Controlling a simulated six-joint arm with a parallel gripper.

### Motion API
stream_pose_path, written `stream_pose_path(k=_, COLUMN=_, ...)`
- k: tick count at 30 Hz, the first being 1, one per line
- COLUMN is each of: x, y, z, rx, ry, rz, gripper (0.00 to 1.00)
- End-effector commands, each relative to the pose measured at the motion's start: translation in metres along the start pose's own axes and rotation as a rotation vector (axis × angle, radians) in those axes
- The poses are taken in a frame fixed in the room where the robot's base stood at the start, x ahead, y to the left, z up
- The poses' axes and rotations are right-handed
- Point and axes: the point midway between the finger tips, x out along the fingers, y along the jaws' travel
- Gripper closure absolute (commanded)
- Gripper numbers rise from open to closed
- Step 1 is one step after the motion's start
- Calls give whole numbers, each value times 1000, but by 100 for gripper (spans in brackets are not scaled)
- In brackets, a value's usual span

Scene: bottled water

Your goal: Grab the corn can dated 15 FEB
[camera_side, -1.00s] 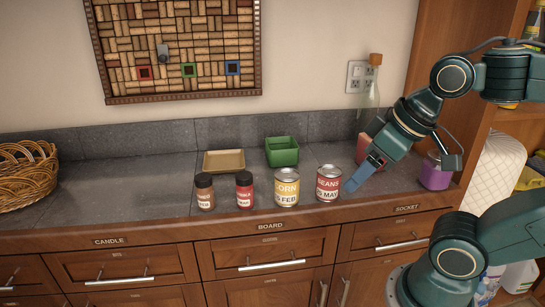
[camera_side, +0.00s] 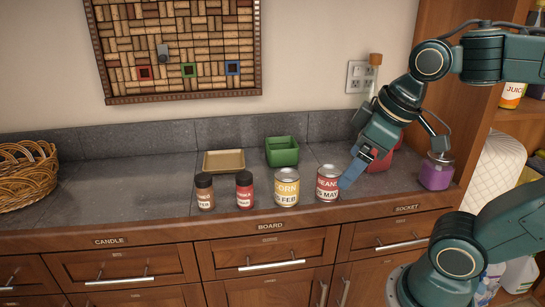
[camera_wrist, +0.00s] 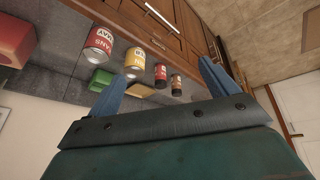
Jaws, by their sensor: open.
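The corn can (camera_side: 287,188), yellow with a silver top and a label reading "ORN" and "FEB", stands upright on the grey counter. It also shows in the wrist view (camera_wrist: 136,62). A red and white beans can (camera_side: 328,183), its label ending in "MAY", stands just right of it, and in the wrist view (camera_wrist: 99,44) too. My gripper (camera_side: 347,182) is open and empty, close to the right side of the beans can; I cannot tell whether they touch. In the wrist view its two blue fingers (camera_wrist: 160,82) are spread apart.
A brown-labelled jar (camera_side: 205,192) and a red jar (camera_side: 244,190) stand left of the corn can. A green container (camera_side: 282,151) and a tan tray (camera_side: 224,161) sit behind. A purple jar (camera_side: 436,172) is at right.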

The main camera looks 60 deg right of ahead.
Motion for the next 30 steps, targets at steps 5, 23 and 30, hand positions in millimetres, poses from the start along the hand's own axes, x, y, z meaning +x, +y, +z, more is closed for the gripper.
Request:
stream_pose_path(k=5, x=3, y=12, z=-26, rx=-206, ry=-62, rz=-8, gripper=14)
stream_pose_path(k=23, x=43, y=66, z=-106, rx=-963, ry=-238, rz=-168, gripper=14)
stream_pose_path(k=30, x=72, y=92, z=-131, rx=-1257, ry=-270, rz=-281, gripper=14)
